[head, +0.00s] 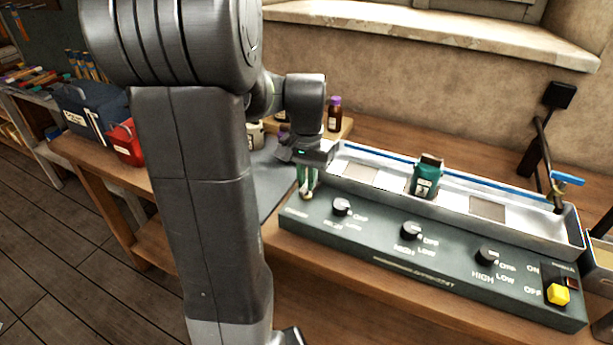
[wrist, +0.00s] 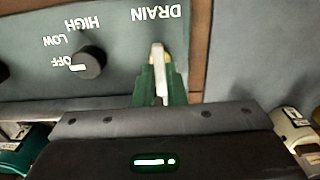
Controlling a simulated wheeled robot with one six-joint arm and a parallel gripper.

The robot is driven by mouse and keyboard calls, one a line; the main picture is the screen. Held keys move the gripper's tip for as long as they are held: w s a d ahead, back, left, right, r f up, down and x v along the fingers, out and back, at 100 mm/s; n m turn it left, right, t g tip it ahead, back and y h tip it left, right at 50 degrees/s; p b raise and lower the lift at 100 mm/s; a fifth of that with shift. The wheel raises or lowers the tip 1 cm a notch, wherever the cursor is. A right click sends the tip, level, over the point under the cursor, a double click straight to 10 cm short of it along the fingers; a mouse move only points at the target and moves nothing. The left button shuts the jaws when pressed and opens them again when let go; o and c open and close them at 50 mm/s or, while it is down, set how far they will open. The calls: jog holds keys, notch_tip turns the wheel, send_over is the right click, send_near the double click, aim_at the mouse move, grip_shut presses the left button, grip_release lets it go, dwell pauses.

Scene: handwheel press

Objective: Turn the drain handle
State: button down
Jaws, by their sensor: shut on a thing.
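The drain handle (wrist: 158,60) is a pale lever beside the DRAIN label at the end of the dark green control panel (wrist: 60,20). In the wrist view its visible part points roughly straight up the picture. My gripper (wrist: 161,84) has green fingers on both sides of the handle and is shut on it. In the head view my gripper (head: 307,187) reaches down at the panel's left end, and the pale handle end shows just below the fingers. The fingers hide part of the handle.
The panel carries black knobs, the nearest one (head: 341,207) just right of my gripper, and a yellow button (head: 557,294). Small bottles (head: 334,115) stand behind. A red box (head: 126,143) is at left.

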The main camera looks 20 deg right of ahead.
dwell(0.3)
jog(key=c, duration=1.5)
grip_release()
notch_tip(320, 180, up, 14)
jog(key=shift+f+p, duration=0.1)
jog(key=shift+p, duration=0.3)
notch_tip(320, 180, down, 14)
jog(key=shift+b, duration=0.45)
